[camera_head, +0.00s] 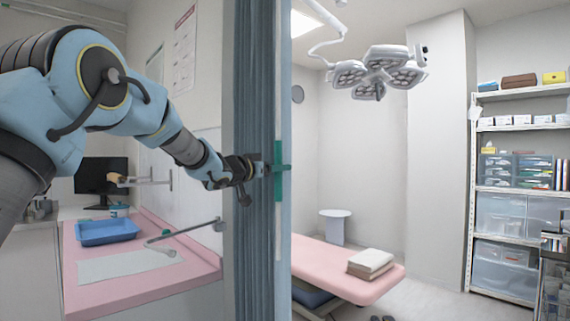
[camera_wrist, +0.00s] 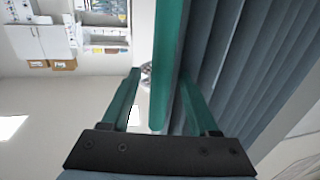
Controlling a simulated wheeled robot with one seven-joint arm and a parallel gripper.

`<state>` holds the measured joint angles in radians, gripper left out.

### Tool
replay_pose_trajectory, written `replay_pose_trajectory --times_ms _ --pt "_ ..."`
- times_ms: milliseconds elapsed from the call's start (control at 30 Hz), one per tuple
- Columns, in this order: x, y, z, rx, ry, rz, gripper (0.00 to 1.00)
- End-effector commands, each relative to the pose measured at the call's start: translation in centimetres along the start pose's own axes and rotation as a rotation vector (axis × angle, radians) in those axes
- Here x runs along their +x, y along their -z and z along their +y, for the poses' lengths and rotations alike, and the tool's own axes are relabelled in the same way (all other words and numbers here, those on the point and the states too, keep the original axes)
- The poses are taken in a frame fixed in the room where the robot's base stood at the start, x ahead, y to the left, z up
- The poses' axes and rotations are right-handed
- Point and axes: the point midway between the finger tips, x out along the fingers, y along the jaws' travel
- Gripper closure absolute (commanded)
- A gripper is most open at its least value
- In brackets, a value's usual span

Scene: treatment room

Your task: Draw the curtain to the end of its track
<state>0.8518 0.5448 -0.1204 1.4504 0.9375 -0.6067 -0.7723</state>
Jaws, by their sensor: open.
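The blue-grey pleated curtain (camera_head: 257,240) hangs from top to bottom of the head view; its folds (camera_wrist: 235,60) fill the right of the wrist view. A green upright grip strip (camera_head: 278,150) is on its leading edge, with a pale rod running above and below. My gripper (camera_head: 280,168) reaches this strip from the left. In the wrist view, my two green fingers (camera_wrist: 160,74) are apart, with the strip (camera_wrist: 168,45) between them, nearer the right finger. Whether either finger touches it, I cannot tell. The curtain's track is out of view.
Left of the curtain is a pink counter (camera_head: 130,285) with a blue tray (camera_head: 106,232) and a metal arm rail (camera_head: 185,232).

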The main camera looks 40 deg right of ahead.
Motion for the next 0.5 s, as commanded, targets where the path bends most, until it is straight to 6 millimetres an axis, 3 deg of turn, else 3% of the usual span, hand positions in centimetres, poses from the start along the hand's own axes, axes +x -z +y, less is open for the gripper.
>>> replay_pose_trajectory --times_ms 200,500 --pt "3.2 0.2 0.0 0.001 0.000 0.000 0.39" --pt "4.3 0.0 -0.1 0.000 0.002 -0.001 0.39"
